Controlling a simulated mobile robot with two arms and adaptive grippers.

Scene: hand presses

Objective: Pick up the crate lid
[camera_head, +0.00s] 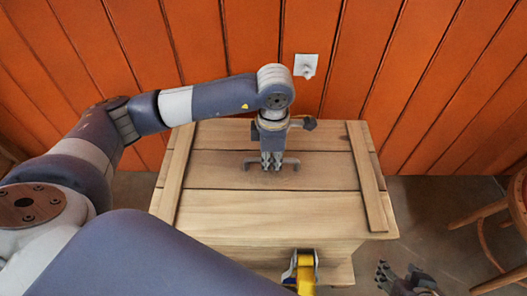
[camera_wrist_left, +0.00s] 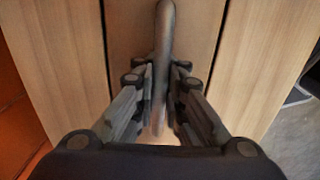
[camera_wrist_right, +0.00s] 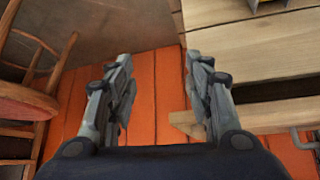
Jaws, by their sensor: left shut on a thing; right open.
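The crate lid (camera_head: 300,205) is a set of light wooden planks with two cross battens, lying on top of the wooden crate. A grey metal handle (camera_head: 290,163) stands at the middle of the lid. My left gripper (camera_head: 271,166) is over the lid's middle, its fingers shut on the handle. In the left wrist view the handle (camera_wrist_left: 164,50) runs between the fingers (camera_wrist_left: 160,95). My right gripper (camera_head: 408,284) is open and empty, low to the right of the crate; its spread fingers also show in the right wrist view (camera_wrist_right: 160,95).
A yellow and grey object (camera_head: 304,270) is at the crate's front side. A wooden chair (camera_head: 510,215) stands at the right. An orange plank wall (camera_head: 420,80) with a white fixture (camera_head: 305,65) rises behind the crate. Floor shows between crate and chair.

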